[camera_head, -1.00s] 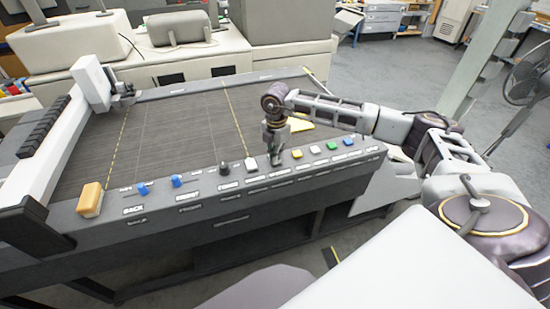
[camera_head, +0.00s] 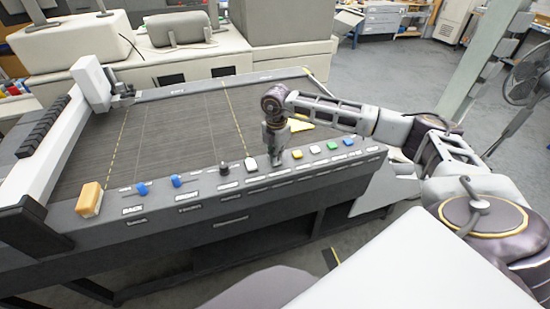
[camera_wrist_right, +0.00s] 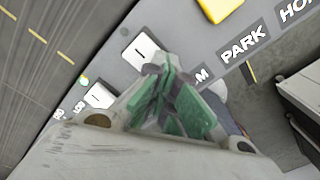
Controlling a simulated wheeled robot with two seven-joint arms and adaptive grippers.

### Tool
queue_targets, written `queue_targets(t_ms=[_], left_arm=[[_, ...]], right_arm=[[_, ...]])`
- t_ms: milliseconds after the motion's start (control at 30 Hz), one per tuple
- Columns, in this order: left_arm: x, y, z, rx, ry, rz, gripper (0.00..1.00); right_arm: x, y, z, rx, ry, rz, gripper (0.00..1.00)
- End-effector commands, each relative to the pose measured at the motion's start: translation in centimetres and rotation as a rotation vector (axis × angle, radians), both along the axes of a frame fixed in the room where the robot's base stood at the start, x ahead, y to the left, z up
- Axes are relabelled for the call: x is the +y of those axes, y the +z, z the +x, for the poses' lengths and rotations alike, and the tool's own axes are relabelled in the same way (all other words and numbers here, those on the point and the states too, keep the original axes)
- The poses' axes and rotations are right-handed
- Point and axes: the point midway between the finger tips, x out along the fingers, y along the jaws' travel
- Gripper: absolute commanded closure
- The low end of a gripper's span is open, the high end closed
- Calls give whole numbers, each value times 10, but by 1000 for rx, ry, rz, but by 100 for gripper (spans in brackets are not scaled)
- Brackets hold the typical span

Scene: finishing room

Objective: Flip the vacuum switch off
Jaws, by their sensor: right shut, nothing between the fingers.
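The dark control panel (camera_head: 190,208) runs along the front edge of the cutting table. In the head view a white switch (camera_head: 251,164) shows just left of my right gripper (camera_head: 276,160). The gripper is shut and empty, pointing down over the panel between that switch and a yellow button (camera_head: 297,154). In the right wrist view the shut green fingertips (camera_wrist_right: 178,105) are beside a white rocker (camera_wrist_right: 145,50) marked "I". They partly cover a label ending in "M", before "PARK". Another white rocker (camera_wrist_right: 98,96) shows lower left. Contact cannot be told. My left gripper is out of view.
Blue switches (camera_head: 177,181) and a black knob (camera_head: 224,168) stand to the left on the panel. White, green (camera_head: 332,145) and blue buttons are to the right. An orange block (camera_head: 90,199) sits at the left corner. The ribbed bed (camera_head: 175,130) behind is mostly clear.

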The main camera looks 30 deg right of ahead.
Motion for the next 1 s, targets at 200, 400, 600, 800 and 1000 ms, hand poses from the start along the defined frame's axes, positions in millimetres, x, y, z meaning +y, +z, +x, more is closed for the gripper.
queue_targets(t_ms=[200,400,600,800,1000], left_arm=[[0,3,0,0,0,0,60],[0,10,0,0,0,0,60],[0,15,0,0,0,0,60],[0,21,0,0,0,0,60],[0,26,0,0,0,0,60]], right_arm=[[1,1,-2,9,1,-1,100],[1,12,-2,6,1,0,100],[0,22,-2,5,1,0,100],[0,32,-2,6,1,-1,100],[0,42,-1,5,0,0,100]])
